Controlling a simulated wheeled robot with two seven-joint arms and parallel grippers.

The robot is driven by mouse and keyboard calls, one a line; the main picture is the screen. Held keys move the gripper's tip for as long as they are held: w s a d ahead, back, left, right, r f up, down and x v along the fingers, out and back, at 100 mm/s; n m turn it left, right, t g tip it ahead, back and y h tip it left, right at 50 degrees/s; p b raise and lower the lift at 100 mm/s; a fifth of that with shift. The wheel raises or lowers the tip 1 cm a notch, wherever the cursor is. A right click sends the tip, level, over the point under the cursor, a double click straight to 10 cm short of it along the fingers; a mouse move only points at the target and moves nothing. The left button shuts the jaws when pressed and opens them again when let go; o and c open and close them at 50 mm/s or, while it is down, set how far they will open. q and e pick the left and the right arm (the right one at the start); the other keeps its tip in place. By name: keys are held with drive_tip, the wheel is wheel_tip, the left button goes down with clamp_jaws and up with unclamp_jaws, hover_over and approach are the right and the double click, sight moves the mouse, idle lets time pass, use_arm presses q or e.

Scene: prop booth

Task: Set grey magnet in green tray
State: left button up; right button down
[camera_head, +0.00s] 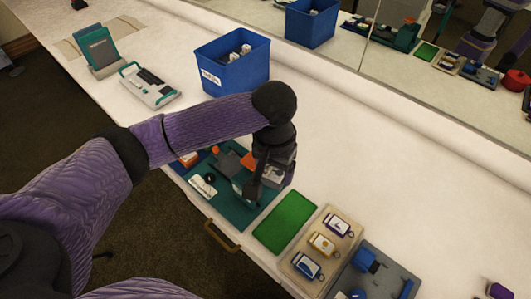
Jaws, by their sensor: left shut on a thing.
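My left gripper (249,193) points down over the teal board (233,214), left of the green tray. It is shut on a small greyish piece, which I take for the grey magnet (240,185); the fingers and wrist hide most of it. The green tray (285,220) is a flat bright green rectangle at the front of the counter, right of the gripper, and it looks empty. My right gripper is not in view.
Several small pieces lie on the teal board around the gripper. A beige board (316,277) with three tags and a grey-blue tray (398,272) stand right of the green tray. A blue bin (235,78) stands behind my arm. The counter's back right is clear.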

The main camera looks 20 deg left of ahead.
sight(276, 231)
use_arm(q)
drive_tip(key=s+f+m, duration=0.1)
drive_tip(key=f, duration=0.2)
drive_tip(key=s+d+f+p, duration=0.1)
drive_tip(key=f, duration=0.3)
drive_tip(key=s+d+f+m+p, duration=0.1)
drive_tip(key=f, duration=0.3)
drive_tip(key=shift+s+d+f+m, duration=0.2)
drive_tip(key=shift+f+m, duration=0.05)
drive_tip(key=shift+m, duration=0.05)
drive_tip(key=shift+s+f, duration=0.15)
drive_tip(key=shift+f, duration=0.2)
wheel_tip(276, 231, down, 6)
drive_tip(key=b, duration=0.6)
drive_tip(key=shift+r, duration=0.2)
drive_tip(key=shift+f, duration=0.15)
drive_tip(key=o, duration=1.2)
wheel_tip(276, 231, up, 10)
drive_tip(key=p, duration=0.4)
drive_tip(key=shift+p, duration=0.4)
